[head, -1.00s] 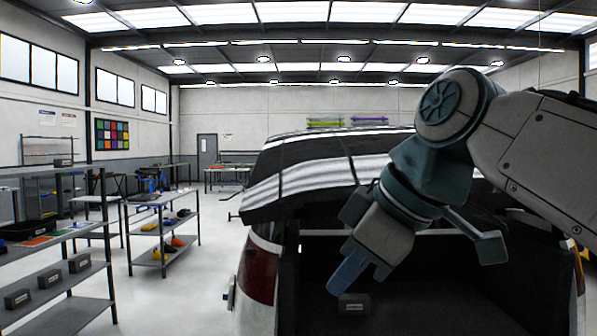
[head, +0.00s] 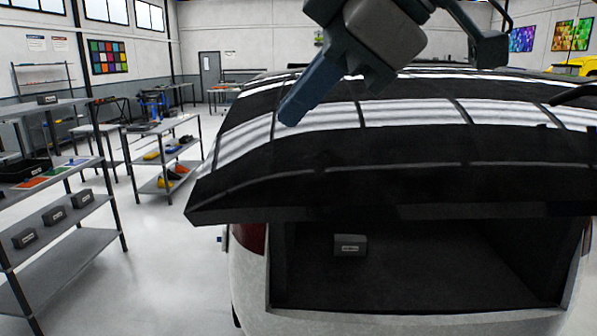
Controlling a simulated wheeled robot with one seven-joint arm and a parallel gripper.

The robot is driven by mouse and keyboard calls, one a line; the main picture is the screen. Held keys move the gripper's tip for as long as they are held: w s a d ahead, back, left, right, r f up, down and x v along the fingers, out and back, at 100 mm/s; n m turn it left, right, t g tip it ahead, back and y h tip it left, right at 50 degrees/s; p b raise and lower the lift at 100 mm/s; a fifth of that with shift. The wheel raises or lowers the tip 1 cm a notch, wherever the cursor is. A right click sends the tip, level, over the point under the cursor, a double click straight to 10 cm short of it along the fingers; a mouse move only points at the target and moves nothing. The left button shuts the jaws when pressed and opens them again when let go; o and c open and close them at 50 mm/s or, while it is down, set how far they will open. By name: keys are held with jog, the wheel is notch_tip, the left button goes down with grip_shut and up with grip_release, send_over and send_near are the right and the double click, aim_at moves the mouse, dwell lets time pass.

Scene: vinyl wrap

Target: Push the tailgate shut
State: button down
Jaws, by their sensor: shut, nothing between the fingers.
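The tailgate (head: 400,168) is a dark, glossy panel at the rear of a white vehicle. It is raised and stands out over the open cargo bay (head: 440,268). Its lower edge runs across the picture above the opening. My gripper (head: 291,112) is shut and empty, its blue fingers pointing down and left. In the picture it overlaps the upper part of the tailgate; I cannot tell whether it touches the panel.
A small grey labelled box (head: 350,245) sits inside the cargo bay. Shelving (head: 75,232) with boxes and trays stands at the left, and another shelf unit (head: 165,152) is behind it. The floor (head: 175,270) between the shelves and vehicle is clear.

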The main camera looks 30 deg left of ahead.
send_over(238, 207)
jog(key=s+d, duration=0.2)
jog(key=d, duration=0.1)
notch_tip(238, 207, down, 6)
jog(key=shift+w+a+f+b, duration=0.1)
jog(key=shift+w+f, duration=0.2)
jog(key=shift+f, duration=0.45)
jog(key=shift+w+a+f+b, duration=0.15)
jog(key=shift+w+f, duration=0.15)
jog(key=shift+f, duration=0.5)
jog(key=shift+w+d+f+b, duration=0.1)
jog(key=shift+w+f, duration=0.2)
jog(key=shift+f, duration=0.45)
jog(key=shift+f, duration=0.1)
